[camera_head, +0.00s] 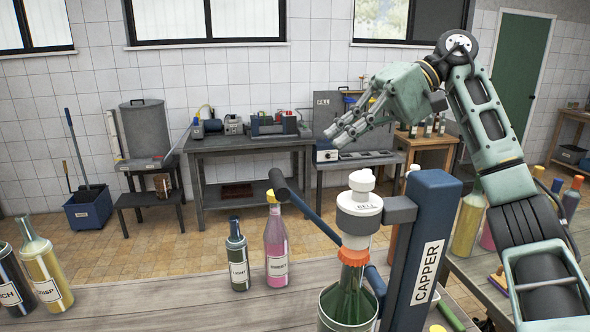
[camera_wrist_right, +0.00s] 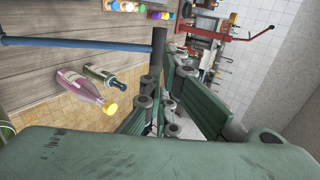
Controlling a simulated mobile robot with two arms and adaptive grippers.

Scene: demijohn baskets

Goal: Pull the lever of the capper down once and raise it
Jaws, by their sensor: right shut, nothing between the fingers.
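The capper (camera_head: 425,240) is a dark blue labelled post on the right of the near table, with a white bell-shaped head (camera_head: 359,212). A green bottle (camera_head: 350,300) with an orange collar stands under the head. The blue lever (camera_head: 312,215) slants up to the left and ends in a dark handle (camera_head: 278,185); the lever (camera_wrist_right: 80,43) and handle (camera_wrist_right: 158,50) also show in the right wrist view. My right gripper (camera_head: 335,136) is shut and empty, above and right of the handle in the head view.
A dark bottle (camera_head: 238,258) and a pink bottle (camera_head: 276,247) stand left of the capper, below the handle. Yellow (camera_head: 45,270) and dark (camera_head: 12,280) bottles stand at far left. The table (camera_head: 180,303) between is clear. Benches with equipment line the back wall.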

